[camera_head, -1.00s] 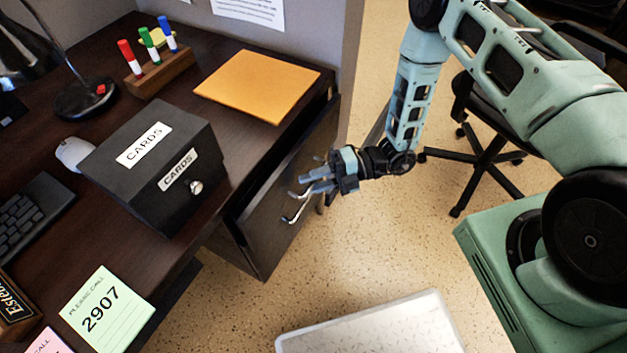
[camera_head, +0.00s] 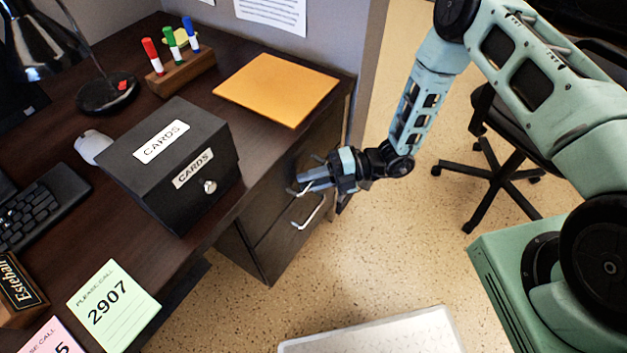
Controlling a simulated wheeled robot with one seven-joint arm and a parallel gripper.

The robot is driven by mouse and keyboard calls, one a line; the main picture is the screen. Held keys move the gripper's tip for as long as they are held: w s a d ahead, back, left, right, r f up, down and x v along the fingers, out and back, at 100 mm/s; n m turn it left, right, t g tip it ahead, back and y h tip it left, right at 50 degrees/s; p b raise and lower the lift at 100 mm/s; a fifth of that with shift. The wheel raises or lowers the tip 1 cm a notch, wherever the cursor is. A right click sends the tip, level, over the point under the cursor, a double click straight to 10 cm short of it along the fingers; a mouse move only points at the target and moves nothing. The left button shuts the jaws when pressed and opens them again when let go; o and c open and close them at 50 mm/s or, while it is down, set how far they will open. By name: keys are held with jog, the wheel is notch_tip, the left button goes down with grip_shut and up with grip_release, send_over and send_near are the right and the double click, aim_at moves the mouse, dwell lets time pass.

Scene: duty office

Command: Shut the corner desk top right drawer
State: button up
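The corner desk's (camera_head: 150,262) dark wood drawer unit stands below the desk's right edge. Its top drawer (camera_head: 262,205) now looks flush or nearly flush with the unit, with no open gap showing above it. A silver handle (camera_head: 309,212) shows on the front just below my gripper, seemingly on the lower drawer. My gripper (camera_head: 303,180) is at the top drawer's front, close to or touching it, and hides part of that front. Its fingers are small and overlap the dark front, so their opening is unclear. No held object shows.
A black cards box (camera_head: 190,140) stands near the desk edge, with an orange envelope (camera_head: 275,88) behind it. An office chair (camera_head: 500,170) stands on the right. A pale flat-topped object (camera_head: 380,335) is at the bottom. Speckled floor before the drawers is clear.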

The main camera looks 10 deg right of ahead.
jog(key=shift+r, duration=0.3)
jog(key=d+r, duration=0.2)
jog(key=d, duration=1.5)
jog(key=shift+w+d, duration=0.1)
